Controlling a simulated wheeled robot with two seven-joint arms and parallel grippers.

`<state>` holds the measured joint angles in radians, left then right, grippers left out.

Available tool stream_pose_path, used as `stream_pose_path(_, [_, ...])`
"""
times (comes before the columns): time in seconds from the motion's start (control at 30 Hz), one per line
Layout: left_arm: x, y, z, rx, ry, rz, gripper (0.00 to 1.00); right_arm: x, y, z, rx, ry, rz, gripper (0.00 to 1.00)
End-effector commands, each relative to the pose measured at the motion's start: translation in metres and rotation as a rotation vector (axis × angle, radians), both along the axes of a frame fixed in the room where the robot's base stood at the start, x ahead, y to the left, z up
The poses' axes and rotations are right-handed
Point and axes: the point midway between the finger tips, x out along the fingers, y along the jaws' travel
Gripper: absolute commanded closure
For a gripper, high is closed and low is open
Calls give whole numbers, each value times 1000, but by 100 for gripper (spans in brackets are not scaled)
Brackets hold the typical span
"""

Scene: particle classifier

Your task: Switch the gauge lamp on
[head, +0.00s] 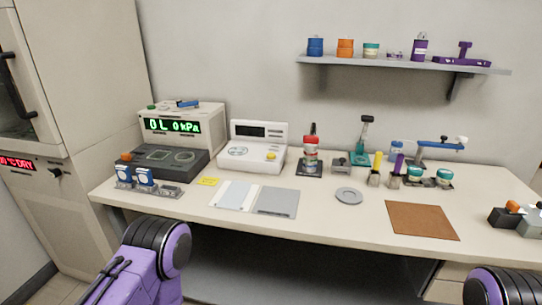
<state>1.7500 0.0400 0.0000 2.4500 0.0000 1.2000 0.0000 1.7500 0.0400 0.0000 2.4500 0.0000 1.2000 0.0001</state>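Only purple and black links of my two arms show at the bottom left and bottom right. Neither gripper is in view.
A white instrument (258,146) with a yellow knob stands right of the gauge box. Blue-and-white items (134,178) sit at the bench's front left. Stands and jars fill the back right. A grey ring (349,196) and brown mat (421,220) lie on the bench (325,223). A shelf (403,64) hangs above.

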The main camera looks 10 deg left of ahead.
Motion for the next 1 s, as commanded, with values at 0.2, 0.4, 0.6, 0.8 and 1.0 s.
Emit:
stream_pose_path(0.2, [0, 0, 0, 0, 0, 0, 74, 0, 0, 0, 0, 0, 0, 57])
stream_pose_path(0.4, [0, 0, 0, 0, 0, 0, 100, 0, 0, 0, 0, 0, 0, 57])
stream_pose_path(0.6, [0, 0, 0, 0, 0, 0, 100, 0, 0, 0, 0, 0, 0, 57])
stream_pose_path(0.8, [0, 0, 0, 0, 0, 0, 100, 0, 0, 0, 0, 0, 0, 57])
stream_pose_path(1.0, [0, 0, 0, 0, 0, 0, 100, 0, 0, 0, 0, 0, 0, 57])
